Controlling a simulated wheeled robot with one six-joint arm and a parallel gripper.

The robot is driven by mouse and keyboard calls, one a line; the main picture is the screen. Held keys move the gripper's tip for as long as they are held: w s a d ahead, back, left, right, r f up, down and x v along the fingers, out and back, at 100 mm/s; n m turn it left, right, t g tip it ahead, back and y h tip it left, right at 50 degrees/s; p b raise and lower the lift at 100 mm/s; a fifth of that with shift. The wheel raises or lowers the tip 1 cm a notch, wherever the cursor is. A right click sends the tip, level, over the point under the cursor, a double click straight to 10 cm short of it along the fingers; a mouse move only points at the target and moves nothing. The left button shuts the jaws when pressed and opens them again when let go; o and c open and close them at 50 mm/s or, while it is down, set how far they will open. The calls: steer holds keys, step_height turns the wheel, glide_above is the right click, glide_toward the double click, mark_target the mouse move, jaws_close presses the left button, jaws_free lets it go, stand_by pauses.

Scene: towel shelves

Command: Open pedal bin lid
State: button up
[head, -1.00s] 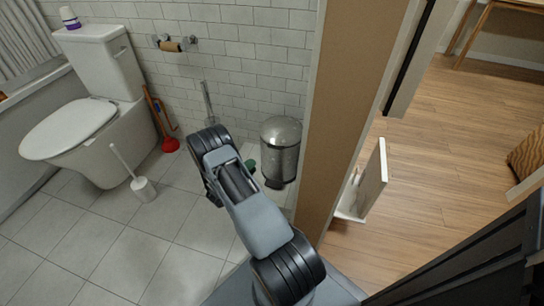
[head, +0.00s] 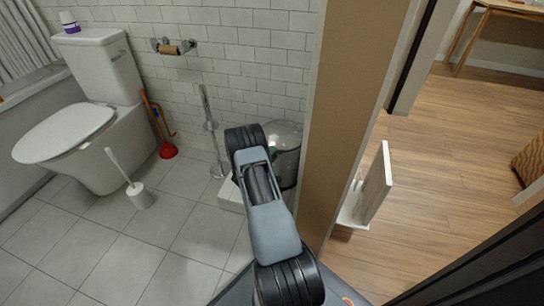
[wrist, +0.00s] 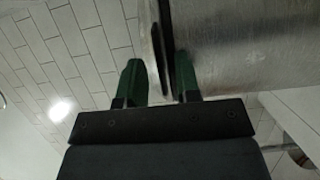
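The metal pedal bin (head: 286,148) stands against the tiled wall beside the door frame, in the head view, with my arm covering its left and lower parts. Its pedal is hidden. In the wrist view its brushed metal body (wrist: 240,45) fills the upper right, with a thin metal rim and a dark gap at its left end. I cannot tell whether the lid is raised. My gripper (wrist: 159,78) has two green fingers, apart, one on each side of that rim and gap. I cannot tell whether they touch it. The arm mostly hides the gripper in the head view.
The wooden door frame (head: 345,120) rises close to the bin's right. A metal stand (head: 213,125) and a white box (head: 231,194) are left of it. A toilet (head: 95,125), plunger (head: 168,150) and toilet brush (head: 139,193) stand farther left. The tiled floor between is clear.

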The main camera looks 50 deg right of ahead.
steer(key=shift+d, duration=0.2)
jaws_close()
stand_by(0.4)
